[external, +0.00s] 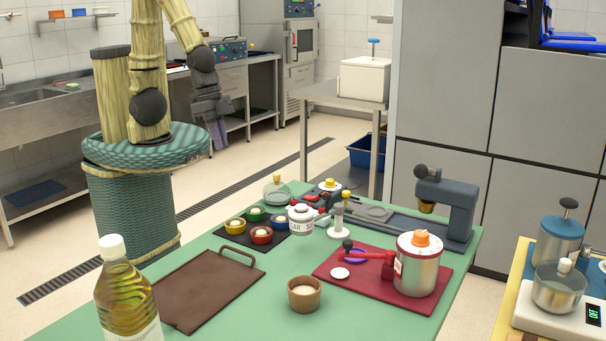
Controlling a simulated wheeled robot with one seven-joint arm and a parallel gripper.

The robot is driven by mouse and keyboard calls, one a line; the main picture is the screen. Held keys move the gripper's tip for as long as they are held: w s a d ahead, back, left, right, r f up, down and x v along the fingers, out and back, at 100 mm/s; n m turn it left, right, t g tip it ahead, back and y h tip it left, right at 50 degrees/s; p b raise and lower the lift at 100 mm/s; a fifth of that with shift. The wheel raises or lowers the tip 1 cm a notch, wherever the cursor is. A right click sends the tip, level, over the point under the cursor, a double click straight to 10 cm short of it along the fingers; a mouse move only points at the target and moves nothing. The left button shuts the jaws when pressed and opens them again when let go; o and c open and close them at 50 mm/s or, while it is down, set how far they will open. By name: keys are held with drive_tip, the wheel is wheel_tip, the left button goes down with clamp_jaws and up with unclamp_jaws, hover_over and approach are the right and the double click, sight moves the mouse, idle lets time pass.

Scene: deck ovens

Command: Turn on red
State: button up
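Red things show in several places, and I cannot tell which is the task's red. A small red bowl (261,237) with pale contents sits among several coloured bowls on a dark mat. A red board (355,300) lies at the table's right side, with a steel canister (420,268) with an orange knob on it. A red-handled tool (368,254) lies beside the canister. A control panel (229,49) with small coloured knobs is on the back counter. My gripper (216,134) hangs at the upper left, away from all these; its fingers are small and blurred.
The green table (230,320) also holds a brown tray (205,285), an oil bottle (125,290), a wooden cup (304,294), a labelled jar (301,219) and a dark press (450,205). Open floor lies between the table and the back counter. A scale (560,318) stands at right.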

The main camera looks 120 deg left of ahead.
drive_tip(key=w+n, duration=0.1)
drive_tip(key=w, duration=0.1)
drive_tip(key=w+d+n+t, duration=0.1)
drive_tip(key=w, duration=0.2)
drive_tip(key=w+n+t, duration=0.1)
drive_tip(key=w, duration=0.1)
drive_tip(key=shift+w+d+f+n+b, duration=0.25)
drive_tip(key=shift+f+n+b, duration=0.05)
drive_tip(key=shift+f, duration=0.05)
clamp_jaws()
drive_tip(key=w+a+f+n+t+y+b, duration=0.1)
drive_tip(key=w+a+f+n+t+y, duration=0.15)
drive_tip(key=w+a+n+y, duration=0.45)
drive_tip(key=a+f+n+g, duration=0.1)
drive_tip(key=n, duration=0.2)
drive_tip(key=s+a+f+n+g+y, duration=0.1)
drive_tip(key=n+g, duration=0.1)
drive_tip(key=n, duration=0.1)
drive_tip(key=a+f+n+g+y+b, duration=0.1)
drive_tip(key=a+n, duration=0.1)
drive_tip(key=shift+s+f+n, duration=0.25)
drive_tip(key=shift+s+n, duration=0.05)
drive_tip(key=shift+n, duration=0.1)
drive_tip(key=shift+a, duration=0.1)
